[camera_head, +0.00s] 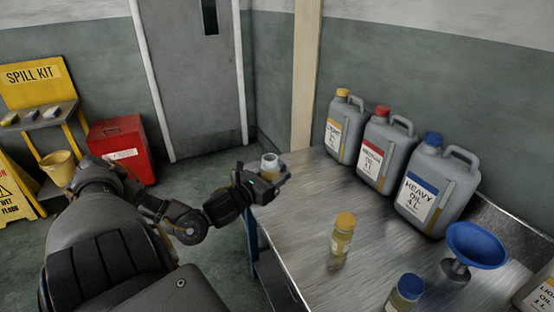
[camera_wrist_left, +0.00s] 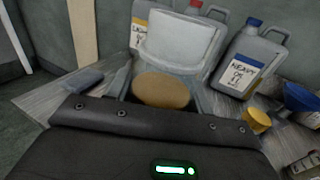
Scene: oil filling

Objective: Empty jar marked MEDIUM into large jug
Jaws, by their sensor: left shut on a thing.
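My left gripper (camera_head: 268,182) is shut on a small glass jar (camera_head: 269,162), held at the table's far left corner. In the left wrist view the jar (camera_wrist_left: 180,42) looks clear, with an amber disc (camera_wrist_left: 160,90) at its near end; no label on it can be read. Three grey jugs stand along the back of the table: the light oil jug (camera_head: 345,125) with a yellow cap, the medium oil jug (camera_head: 385,150) with a red cap and the heavy oil jug (camera_head: 436,185) with a blue cap. My right gripper is out of view.
On the metal table (camera_head: 300,215) stand a yellow-capped jar (camera_head: 343,236), a blue-capped jar (camera_head: 405,293) and a blue funnel (camera_head: 476,246). Another labelled container (camera_head: 540,290) is cut off at the lower right. The table's left part is clear.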

